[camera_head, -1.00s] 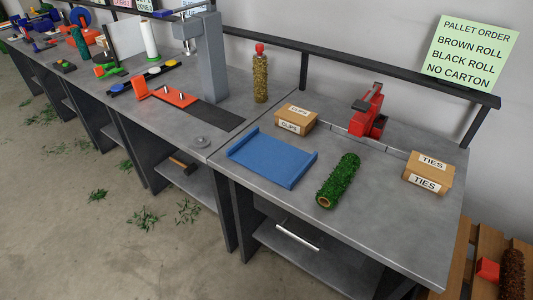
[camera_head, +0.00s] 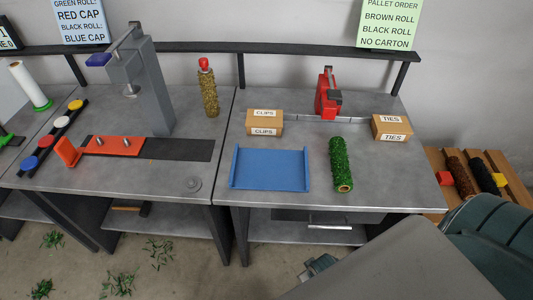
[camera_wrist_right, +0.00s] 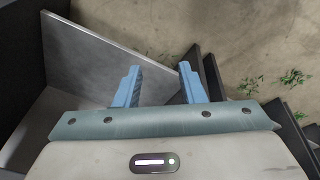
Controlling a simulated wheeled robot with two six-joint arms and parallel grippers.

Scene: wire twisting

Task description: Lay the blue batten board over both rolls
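The blue batten board (camera_head: 270,169) lies flat on the right bench, with a raised strip along its left and right edges. The brown roll (camera_head: 462,177) and the black roll (camera_head: 485,177) lie side by side on a wooden pallet (camera_head: 436,160) right of the bench. A red cap shows at the brown roll and a yellow one at the black roll. My right gripper (camera_wrist_right: 160,72) is open and empty, its two blue fingers apart; it is low in front of the bench, clear of the board. My left gripper is not in view.
A green roll (camera_head: 341,165) lies just right of the board. The CLIPS carton (camera_head: 264,122), red tool (camera_head: 328,95) and TIES carton (camera_head: 391,128) stand behind. The bench's front edge (camera_head: 330,208) is between my right gripper and the board.

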